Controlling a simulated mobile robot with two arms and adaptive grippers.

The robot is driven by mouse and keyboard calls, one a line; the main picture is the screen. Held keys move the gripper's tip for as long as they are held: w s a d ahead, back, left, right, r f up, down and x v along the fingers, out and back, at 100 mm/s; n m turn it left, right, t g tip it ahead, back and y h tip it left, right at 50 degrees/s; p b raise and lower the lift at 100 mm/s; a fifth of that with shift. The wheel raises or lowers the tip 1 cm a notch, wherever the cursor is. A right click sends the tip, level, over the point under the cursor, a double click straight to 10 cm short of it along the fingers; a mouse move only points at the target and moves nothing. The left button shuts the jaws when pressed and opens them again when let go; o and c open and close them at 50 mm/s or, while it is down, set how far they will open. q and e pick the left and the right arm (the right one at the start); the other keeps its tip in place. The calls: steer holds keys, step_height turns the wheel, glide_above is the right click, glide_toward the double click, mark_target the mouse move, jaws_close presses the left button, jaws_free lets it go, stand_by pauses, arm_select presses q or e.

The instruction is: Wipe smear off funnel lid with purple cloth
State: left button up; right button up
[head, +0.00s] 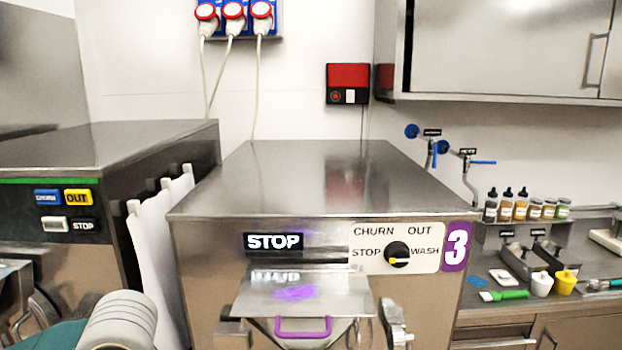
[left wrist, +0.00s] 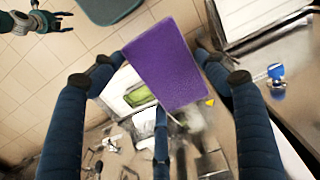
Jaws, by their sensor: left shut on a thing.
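The funnel lid (head: 334,303) is a flat steel flap on the front of machine 3, with a purple handle (head: 303,327) at its front edge. A purple smear (head: 295,293) lies near the middle of the lid. In the left wrist view the purple cloth (left wrist: 168,58) is held flat at the fingertips of my left gripper (left wrist: 160,85), whose dark blue fingers are shut on it. The head view shows neither cloth nor left gripper.
A dial panel (head: 394,248) and STOP label (head: 274,242) sit above the lid. Another machine (head: 75,160) stands to the left, with a white notched panel (head: 160,255) between. A counter (head: 590,303) with bottles, cups and a green-handled brush (head: 511,295) is at right.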

arm_select(q)
steer(key=r+p, duration=0.4)
steer(key=r, duration=0.1)
steer(key=r+p, duration=0.2)
steer(key=shift+a+r, duration=0.3)
steer(key=shift+w+d+f+b, duration=0.1)
steer(key=shift+d+f+b, duration=0.1)
steer(key=shift+b, duration=0.15)
steer(key=shift+d, duration=0.15)
steer(key=shift+a+f, duration=0.1)
steer(key=shift+a, duration=0.15)
arm_select(e)
step_height(320, 180, up, 7)
steer(key=shift+w+d, duration=0.25)
